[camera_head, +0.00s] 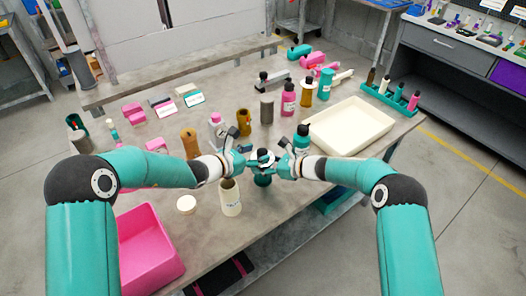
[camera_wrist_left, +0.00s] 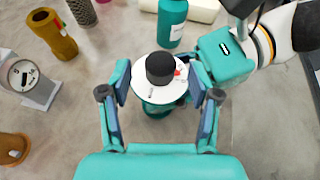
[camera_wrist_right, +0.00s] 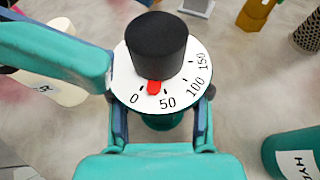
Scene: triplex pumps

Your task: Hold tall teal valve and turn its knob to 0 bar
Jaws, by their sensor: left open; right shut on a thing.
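The tall teal valve (camera_head: 262,179) stands upright near the table's front edge, with a white dial and black knob (camera_wrist_right: 157,45) on top. In the right wrist view the knob's red pointer (camera_wrist_right: 154,87) sits between the 0 and 50 marks. My right gripper (camera_head: 283,163) is shut on the valve's teal body (camera_wrist_right: 160,121), just below the dial. My left gripper (camera_head: 247,160) is open, with its fingers spread on either side of the dial in the left wrist view (camera_wrist_left: 160,82). The valve's lower body is partly hidden.
A teal bottle (camera_head: 302,138) stands behind my right gripper. A cream tray (camera_head: 352,126) lies to the right; a pink bin (camera_head: 145,247) is at front left.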

